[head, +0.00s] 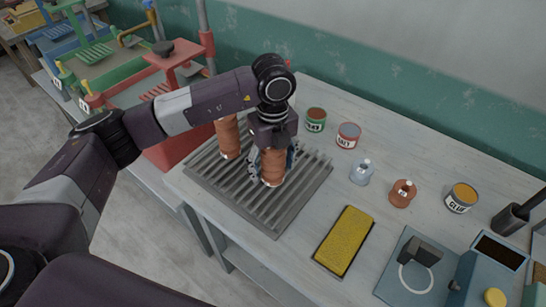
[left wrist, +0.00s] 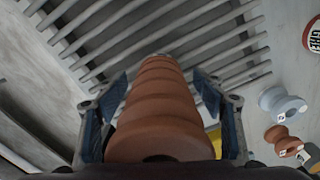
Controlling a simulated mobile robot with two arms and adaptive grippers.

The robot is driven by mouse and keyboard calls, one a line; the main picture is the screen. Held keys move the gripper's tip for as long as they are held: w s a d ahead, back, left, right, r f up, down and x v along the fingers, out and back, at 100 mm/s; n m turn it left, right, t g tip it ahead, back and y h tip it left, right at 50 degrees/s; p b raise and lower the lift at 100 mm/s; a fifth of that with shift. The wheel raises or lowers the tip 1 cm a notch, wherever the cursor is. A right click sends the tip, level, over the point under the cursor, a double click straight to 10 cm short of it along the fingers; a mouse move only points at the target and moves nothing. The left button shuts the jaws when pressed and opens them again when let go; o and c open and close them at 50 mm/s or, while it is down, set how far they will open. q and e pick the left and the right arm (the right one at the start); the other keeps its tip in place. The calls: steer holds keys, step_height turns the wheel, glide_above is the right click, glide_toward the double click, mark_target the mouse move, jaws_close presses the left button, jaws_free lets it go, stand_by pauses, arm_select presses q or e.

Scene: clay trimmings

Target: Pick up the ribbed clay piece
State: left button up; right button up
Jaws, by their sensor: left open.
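A brown ribbed clay piece (head: 273,168) stands on the grey slatted rack in the head view. My left gripper (head: 271,158) is over it from above, with its fingers on either side of the piece. In the left wrist view the ribbed piece (left wrist: 158,105) fills the space between the two blue-padded fingers of the left gripper (left wrist: 162,118). The fingers are open, and whether either pad touches the clay is unclear. A second similar brown ribbed piece (head: 229,140) stands to the left, partly hidden by my arm. My right gripper is not in view.
The slatted rack (head: 277,222) lies on a pale workbench. To the right are labelled cans (head: 348,135), small spool-shaped pieces (head: 361,173), a glue can (head: 461,198) and a yellow pad (head: 344,241). A red stand (head: 172,155) is at the left. Bench space between rack and cans is clear.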

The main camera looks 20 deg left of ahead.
arm_select(q)
steer(key=c, duration=1.7)
steer(key=shift+r, duration=0.1)
jaws_close()
steer(key=shift+w+r, duration=0.1)
